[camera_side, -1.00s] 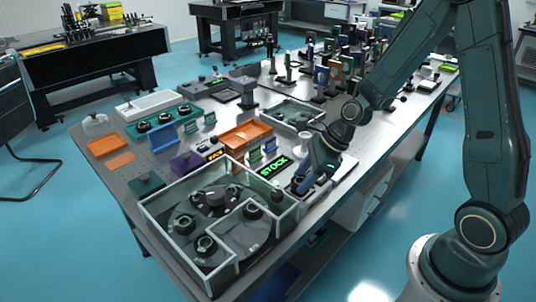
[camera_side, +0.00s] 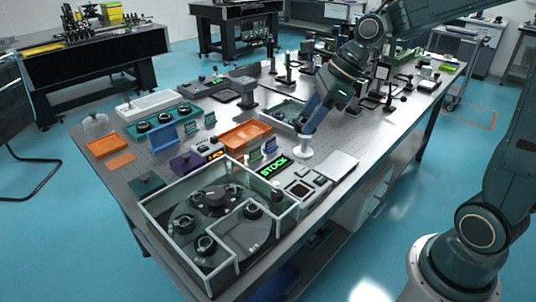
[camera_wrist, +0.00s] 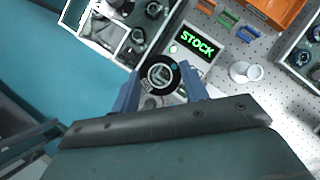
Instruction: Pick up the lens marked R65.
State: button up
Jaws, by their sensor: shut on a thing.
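My gripper (camera_wrist: 161,90) has its blue fingers closed on a round lens (camera_wrist: 161,75) in a black ring mount, seen in the wrist view. Any marking on the lens is too small to read, so I cannot tell whether it is R65. In the side view my gripper (camera_side: 306,128) hangs raised above the table, near a white round stand (camera_side: 303,149). The held lens cannot be made out there.
The green STOCK sign (camera_side: 273,167) stands near small dark square pads (camera_side: 299,189). A glass-walled enclosure (camera_side: 169,239) with round mounts fills the front corner. An orange tray (camera_side: 246,135) lies behind, and several upright optics stand farther back.

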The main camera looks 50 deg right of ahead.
jog(key=shift+r, duration=0.85)
jog(key=shift+f, duration=0.1)
